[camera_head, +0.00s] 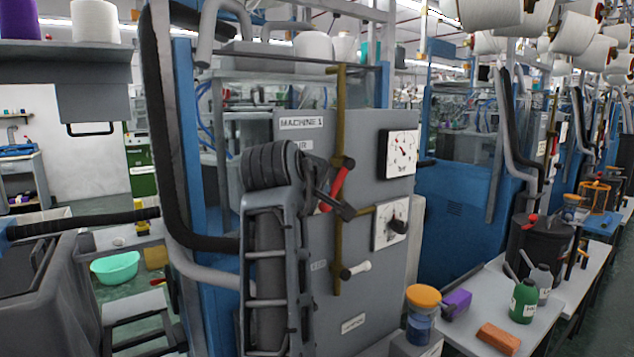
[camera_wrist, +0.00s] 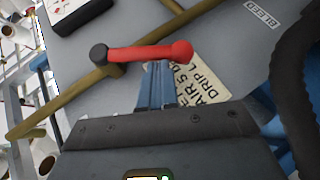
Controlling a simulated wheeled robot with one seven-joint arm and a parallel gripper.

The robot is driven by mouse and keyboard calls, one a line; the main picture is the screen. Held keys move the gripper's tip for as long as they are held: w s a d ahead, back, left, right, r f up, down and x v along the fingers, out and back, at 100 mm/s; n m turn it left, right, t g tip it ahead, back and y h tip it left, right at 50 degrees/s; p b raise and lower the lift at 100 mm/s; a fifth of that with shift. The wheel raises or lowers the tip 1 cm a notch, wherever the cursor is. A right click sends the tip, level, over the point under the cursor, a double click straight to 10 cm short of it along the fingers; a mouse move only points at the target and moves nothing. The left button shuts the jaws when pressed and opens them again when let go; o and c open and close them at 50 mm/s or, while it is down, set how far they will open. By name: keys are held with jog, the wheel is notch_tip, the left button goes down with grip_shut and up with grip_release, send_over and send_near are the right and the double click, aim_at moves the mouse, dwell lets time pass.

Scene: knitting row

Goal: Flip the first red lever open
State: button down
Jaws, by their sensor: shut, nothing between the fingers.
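The red lever (camera_head: 335,186) sits on a brass pipe (camera_head: 339,112) on the front of the grey cabinet labelled MACHINE 1. In the wrist view the red lever (camera_wrist: 150,53) runs from a dark pivot on the pipe at left to a rounded red end at right. It sticks out crosswise from the pipe. My gripper (camera_wrist: 157,72) is shut and empty, its blue-grey fingertips close to the middle of the lever. I cannot tell whether they touch it. In the head view my arm's dark end overlaps the lever's lower part.
Two gauges (camera_head: 402,154) sit right of the pipe. A white-handled valve (camera_head: 355,269) is lower on it. A tag plate (camera_wrist: 205,82) lies behind my fingers.

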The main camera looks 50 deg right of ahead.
jog(key=d+f+n+h, duration=0.1)
jog(key=f+h, duration=0.1)
jog(key=h, duration=0.1)
jog(key=shift+s+d+f+n, duration=0.3)
jog(key=shift+d+n, duration=0.1)
jog(key=shift+d+f+t+h, duration=0.1)
jog(key=shift+d+t+h, duration=0.2)
jog(key=shift+h, duration=0.1)
jog(key=shift+s+d+f+n+h+b, duration=0.25)
jog(key=shift+d+f+n+h+b, duration=0.25)
jog(key=shift+d, duration=0.3)
